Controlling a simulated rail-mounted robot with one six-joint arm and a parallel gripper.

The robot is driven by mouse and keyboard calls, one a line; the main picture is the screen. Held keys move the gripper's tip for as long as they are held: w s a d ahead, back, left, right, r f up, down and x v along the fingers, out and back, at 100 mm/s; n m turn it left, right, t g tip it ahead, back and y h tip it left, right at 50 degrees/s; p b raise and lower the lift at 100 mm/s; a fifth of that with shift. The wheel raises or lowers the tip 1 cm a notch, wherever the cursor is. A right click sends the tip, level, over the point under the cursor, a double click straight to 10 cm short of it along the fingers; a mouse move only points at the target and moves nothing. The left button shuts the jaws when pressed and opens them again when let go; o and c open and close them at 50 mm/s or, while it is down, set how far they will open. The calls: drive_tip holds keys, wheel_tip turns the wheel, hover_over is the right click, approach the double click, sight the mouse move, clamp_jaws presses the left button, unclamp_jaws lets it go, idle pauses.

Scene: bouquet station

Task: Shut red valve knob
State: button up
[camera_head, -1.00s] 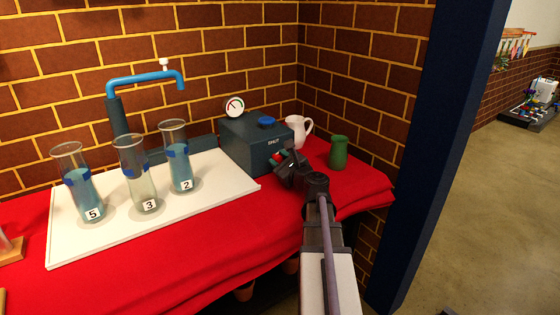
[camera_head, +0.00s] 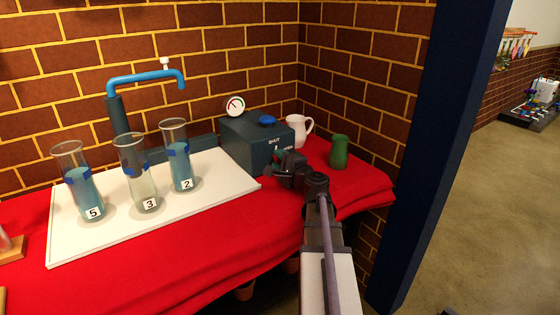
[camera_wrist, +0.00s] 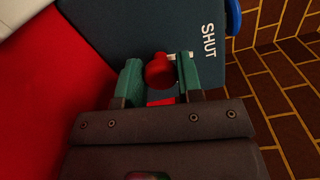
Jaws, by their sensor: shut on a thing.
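The red valve knob (camera_wrist: 158,72) shows in the wrist view, on the face of a dark blue-grey valve box (camera_head: 240,140) marked SHUT. My gripper (camera_wrist: 157,80) has its two teal fingers on either side of the knob and is shut on it. In the head view my gripper (camera_head: 282,160) is at the front of the box and hides the knob. A white mark shows just behind the knob, near the SHUT lettering.
Three glass cylinders with liquid, numbered 5 (camera_head: 82,185), 3 (camera_head: 138,180) and 2 (camera_head: 178,160), stand on a white board (camera_head: 230,182). A blue tap (camera_head: 140,80) is behind them. A white pitcher (camera_head: 297,128) and green vase (camera_head: 339,152) stand right of the box.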

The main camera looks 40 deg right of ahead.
drive_tip(key=shift+n, duration=1.1)
drive_tip(key=o, duration=0.9)
drive_tip(key=s, duration=0.7)
drive_tip(key=s+a, duration=0.1)
drive_tip(key=s, duration=0.3)
drive_tip(key=shift+w, duration=0.1)
